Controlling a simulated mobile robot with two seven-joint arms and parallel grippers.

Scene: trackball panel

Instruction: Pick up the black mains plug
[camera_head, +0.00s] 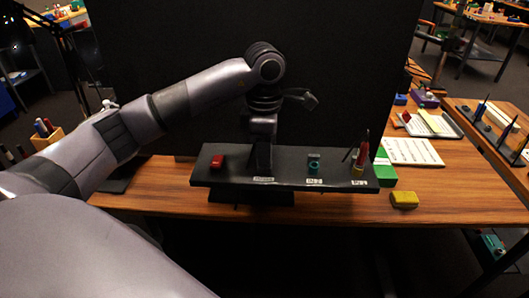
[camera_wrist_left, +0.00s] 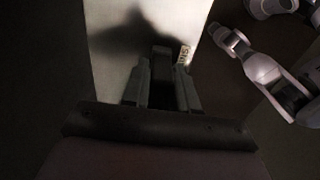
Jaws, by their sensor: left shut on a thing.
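My left gripper (camera_head: 262,168) points down onto the long black panel (camera_head: 235,178), above a small white label at its front edge. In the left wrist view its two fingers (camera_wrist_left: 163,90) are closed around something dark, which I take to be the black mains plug. The plug is mostly hidden between the fingers and hard to tell from them and their shadow. The fingers are low, at the panel's surface; I cannot tell whether the plug is lifted clear. My right gripper does not show clearly in either view.
A red block (camera_head: 216,162) sits left on the panel. A teal part (camera_head: 314,168) and a red-handled tool (camera_head: 362,150) stand to the right. A yellow block (camera_head: 404,200) lies on the wooden table (camera_head: 440,208). A tall black screen (camera_head: 345,60) rises behind.

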